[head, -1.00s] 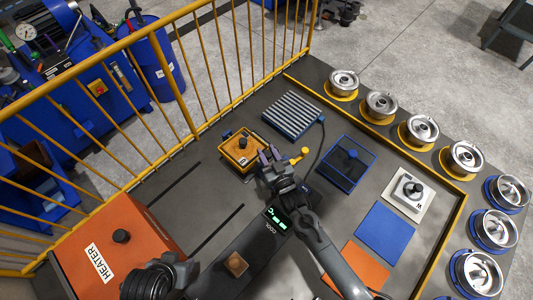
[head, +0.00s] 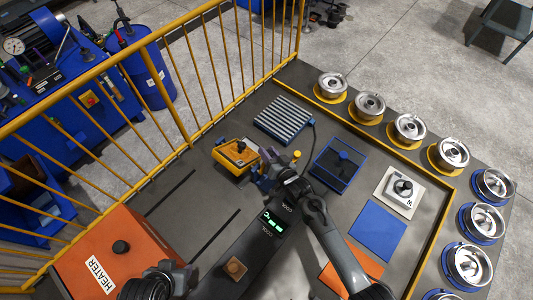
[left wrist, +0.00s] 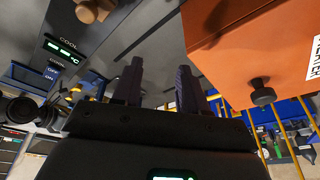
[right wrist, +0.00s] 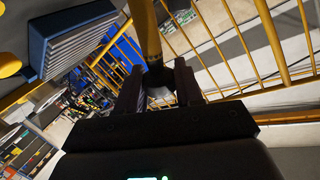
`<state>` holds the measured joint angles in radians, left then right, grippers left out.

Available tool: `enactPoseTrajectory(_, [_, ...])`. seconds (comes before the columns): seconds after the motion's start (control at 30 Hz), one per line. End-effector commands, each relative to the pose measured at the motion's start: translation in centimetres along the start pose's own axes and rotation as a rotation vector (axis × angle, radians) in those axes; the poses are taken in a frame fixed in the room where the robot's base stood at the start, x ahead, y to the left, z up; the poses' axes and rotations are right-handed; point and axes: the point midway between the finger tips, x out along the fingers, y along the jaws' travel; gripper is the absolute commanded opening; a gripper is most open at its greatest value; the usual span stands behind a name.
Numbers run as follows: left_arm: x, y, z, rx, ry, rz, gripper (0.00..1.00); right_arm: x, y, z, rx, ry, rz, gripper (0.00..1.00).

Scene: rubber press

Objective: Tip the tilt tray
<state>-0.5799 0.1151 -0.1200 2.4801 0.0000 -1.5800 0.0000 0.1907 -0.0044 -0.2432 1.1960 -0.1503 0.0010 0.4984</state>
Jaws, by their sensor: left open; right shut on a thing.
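In the right wrist view my right gripper (right wrist: 158,88) is shut on a dark grip at the end of a yellow bar (right wrist: 146,30), which looks like the tray's handle; the contact is partly hidden. My left gripper (left wrist: 152,85) is open and empty, near the orange heater (left wrist: 245,50).
A ribbed roller plate (head: 284,120), a blue frame (head: 318,172) and a white plate with a knob (head: 384,192) lie right of the tray. A dark cooler box (head: 245,245) stands in front. Yellow railing (head: 152,75) runs behind. Metal wheels line the right edge.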

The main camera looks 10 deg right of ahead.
Motion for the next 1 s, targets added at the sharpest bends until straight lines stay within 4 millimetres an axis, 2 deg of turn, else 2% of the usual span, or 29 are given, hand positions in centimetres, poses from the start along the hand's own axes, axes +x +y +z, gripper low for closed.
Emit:
enactPoseTrajectory(0.03, [-0.13,-0.05,-0.03,0.002,0.000,-0.002,0.43,0.15,0.01,-0.44,0.016,0.000,-0.003,0.00])
enactPoseTrajectory(0.33, [-0.26,-0.25,-0.02,0.010,-0.002,-0.008,0.43,0.40,0.68,-0.33,0.079,-0.025,-0.002,0.00])
enactPoseTrajectory(0.9, [-0.29,0.00,-0.09,0.000,0.000,0.000,0.43,0.46,0.89,-0.32,0.095,-0.031,-0.002,0.00])
enactPoseTrajectory(0.93, [-0.30,0.02,-0.09,-0.001,0.000,0.001,0.43,0.46,0.89,-0.32,0.094,-0.032,-0.002,0.37])
enactPoseTrajectory(1.0, [-0.30,0.06,-0.10,-0.003,0.000,0.002,0.43,0.46,0.90,-0.30,0.094,-0.032,-0.001,0.48])
